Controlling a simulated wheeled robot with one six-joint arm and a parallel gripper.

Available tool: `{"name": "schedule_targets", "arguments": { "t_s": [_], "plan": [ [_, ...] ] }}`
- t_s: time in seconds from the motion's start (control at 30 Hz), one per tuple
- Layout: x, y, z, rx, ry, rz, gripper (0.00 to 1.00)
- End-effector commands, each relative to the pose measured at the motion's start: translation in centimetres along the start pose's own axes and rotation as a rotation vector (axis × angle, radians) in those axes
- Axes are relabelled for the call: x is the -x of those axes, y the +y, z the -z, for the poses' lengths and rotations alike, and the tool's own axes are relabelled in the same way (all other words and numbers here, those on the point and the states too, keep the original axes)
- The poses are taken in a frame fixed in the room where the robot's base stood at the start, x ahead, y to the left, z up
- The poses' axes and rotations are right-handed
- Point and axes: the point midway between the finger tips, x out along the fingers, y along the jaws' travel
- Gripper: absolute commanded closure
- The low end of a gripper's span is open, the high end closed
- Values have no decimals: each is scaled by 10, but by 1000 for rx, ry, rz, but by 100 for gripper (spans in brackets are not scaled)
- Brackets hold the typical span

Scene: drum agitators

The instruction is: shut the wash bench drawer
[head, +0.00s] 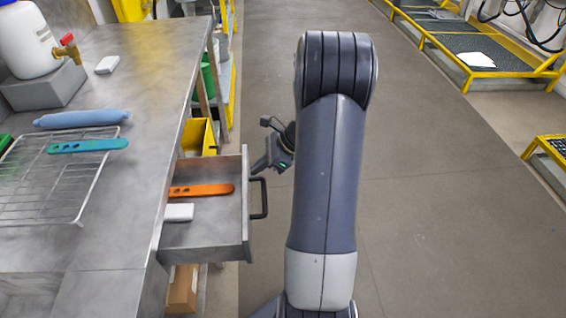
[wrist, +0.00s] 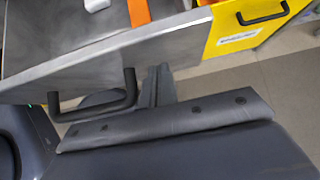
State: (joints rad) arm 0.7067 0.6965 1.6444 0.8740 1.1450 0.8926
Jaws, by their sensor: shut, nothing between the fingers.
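The wash bench drawer (head: 205,236) stands open, pulled out to the right from under the metal bench. An orange slotted tool (head: 202,190) and a white block (head: 179,212) lie inside it. Its black handle (head: 261,198) is on the front panel, and also shows in the wrist view (wrist: 98,112). My gripper (head: 258,167) is shut and empty, just outside the drawer front near the far end of the handle. In the wrist view my gripper (wrist: 158,72) is beside the handle. I cannot tell whether it touches the front. My arm hides part of the floor.
The bench top (head: 150,75) carries a wire rack (head: 50,190), a blue roll (head: 82,118), a teal tool (head: 88,146) and a white jug (head: 25,40). A yellow bin (head: 197,137) sits beyond the drawer. The floor (head: 440,190) to the right is clear.

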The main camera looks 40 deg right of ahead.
Motion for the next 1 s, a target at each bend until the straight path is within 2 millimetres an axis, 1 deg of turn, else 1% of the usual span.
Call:
{"name": "schedule_targets", "arguments": {
  "t_s": [0.03, 0.1, 0.3, 0.5, 0.73, 0.9, 1.0],
  "plan": [
    [-11, 1, -13, 5, 0, -6, 100],
    [-25, 2, -27, 5, 0, -7, 100],
    [-64, 1, -66, 6, 0, -6, 100],
    [-99, 1, -100, 4, 0, -5, 100],
    [-127, 1, -127, 3, 0, -3, 100],
    [-138, 0, -138, 1, 0, 0, 100],
    [-141, 0, -141, 0, -1, 0, 100]
  ]
}}
